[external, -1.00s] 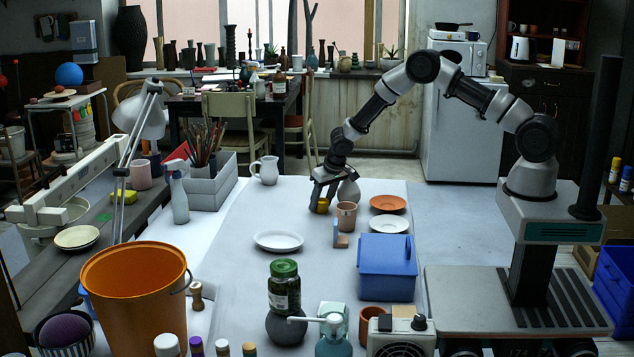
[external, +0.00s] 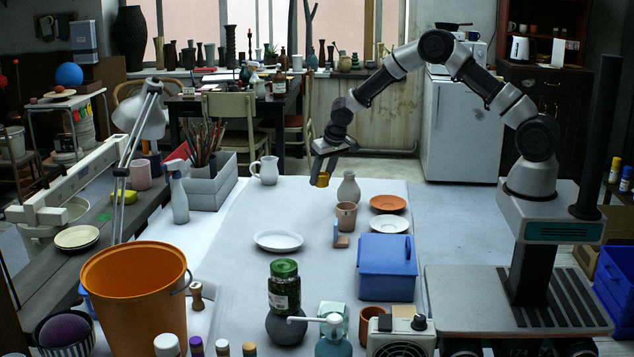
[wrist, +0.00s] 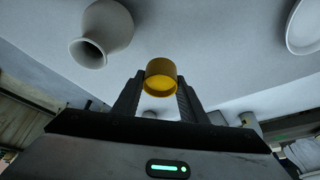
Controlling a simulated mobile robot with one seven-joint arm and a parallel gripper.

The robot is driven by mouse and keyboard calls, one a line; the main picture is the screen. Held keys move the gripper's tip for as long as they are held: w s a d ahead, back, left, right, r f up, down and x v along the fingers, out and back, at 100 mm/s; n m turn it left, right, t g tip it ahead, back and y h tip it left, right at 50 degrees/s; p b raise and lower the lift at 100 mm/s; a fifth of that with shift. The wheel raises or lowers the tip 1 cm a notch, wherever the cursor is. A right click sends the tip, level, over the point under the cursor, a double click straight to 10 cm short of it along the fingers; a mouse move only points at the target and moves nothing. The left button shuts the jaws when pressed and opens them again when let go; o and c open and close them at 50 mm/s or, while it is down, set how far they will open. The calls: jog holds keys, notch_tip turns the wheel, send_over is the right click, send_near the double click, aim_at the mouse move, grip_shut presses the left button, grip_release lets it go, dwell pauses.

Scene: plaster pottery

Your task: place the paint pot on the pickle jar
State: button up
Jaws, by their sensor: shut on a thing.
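The paint pot (external: 322,180) is small and yellow. My gripper (external: 323,172) is shut on it and holds it in the air above the far part of the white table. In the wrist view the yellow paint pot (wrist: 161,78) sits between the two dark fingers of my gripper (wrist: 160,95). The pickle jar (external: 284,286) is a dark jar with a green lid, near the front of the table. It rests on a round grey pot (external: 286,326) and looks upright. My gripper is well behind the pickle jar.
A grey vase (external: 348,188), a pinkish cup (external: 346,215), a white plate (external: 278,241) and a blue box (external: 387,268) stand on the table. A large orange bucket (external: 135,300) is at front left. A teal pump bottle (external: 333,338) stands close right of the pickle jar.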

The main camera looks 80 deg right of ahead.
jog(key=shift+r, duration=0.35)
jog(key=w+a+r+n+p, duration=0.1)
jog(key=w+a+r+n, duration=0.15)
jog(key=a, duration=0.45)
jog(key=w+a+r+n+p, duration=0.1)
jog(key=w+a+r, duration=0.1)
jog(key=w+a, duration=0.35)
notch_tip(320, 180, up, 14)
jog(key=n+y+p, duration=0.5)
jog(key=n, duration=0.5)
send_over(276, 266)
jog(key=s, duration=0.1)
jog(key=shift+t, duration=0.5)
jog(key=f, duration=0.6)
jog(key=f+p, duration=0.1)
jog(key=f, duration=0.2)
jog(key=shift+s+d, duration=0.2)
jog(key=shift+d, duration=0.15)
jog(key=shift+f, duration=0.1)
